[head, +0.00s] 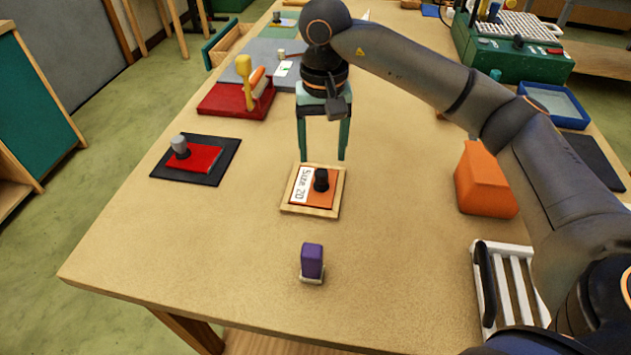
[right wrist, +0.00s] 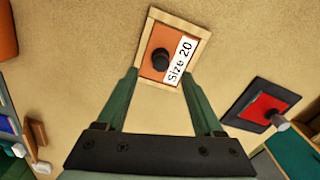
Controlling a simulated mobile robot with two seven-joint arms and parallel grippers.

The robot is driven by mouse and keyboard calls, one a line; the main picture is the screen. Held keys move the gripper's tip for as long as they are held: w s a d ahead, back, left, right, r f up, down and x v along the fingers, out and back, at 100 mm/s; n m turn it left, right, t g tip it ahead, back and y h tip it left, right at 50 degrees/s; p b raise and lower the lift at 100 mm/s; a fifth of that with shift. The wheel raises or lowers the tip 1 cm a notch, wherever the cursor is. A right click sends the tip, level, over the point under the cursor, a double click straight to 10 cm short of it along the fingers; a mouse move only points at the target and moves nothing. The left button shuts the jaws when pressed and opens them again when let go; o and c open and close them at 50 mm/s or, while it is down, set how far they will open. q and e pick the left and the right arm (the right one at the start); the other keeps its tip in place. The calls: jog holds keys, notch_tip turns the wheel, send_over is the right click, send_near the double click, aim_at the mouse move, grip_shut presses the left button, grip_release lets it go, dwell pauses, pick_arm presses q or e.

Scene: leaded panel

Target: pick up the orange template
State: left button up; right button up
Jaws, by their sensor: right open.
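The orange template (head: 328,197) is a flat plate with a black knob (head: 321,180) and a white "Size 20" label (head: 301,185). It lies in a light wooden frame (head: 310,211) on the table. It also shows in the right wrist view (right wrist: 150,72), beyond the fingertips. My right gripper (head: 324,158) is open and empty, its green fingers pointing down just behind the frame and apart from the knob. In the right wrist view my right gripper (right wrist: 162,73) has its fingers spread to either side of the frame's near edge. My left gripper is not in view.
A red plate with a grey knob (head: 205,158) lies on a black mat (head: 218,175) at left. A purple block (head: 312,260) stands in front. An orange block (head: 484,182) and a white rack (head: 515,285) are at right. A red tray (head: 220,100) is behind left.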

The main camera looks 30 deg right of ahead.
aim_at(321, 171)
jog(key=shift+w+f+p, duration=0.1)
jog(key=shift+f+p, duration=0.25)
jog(key=shift+f, duration=3.15)
grip_shut()
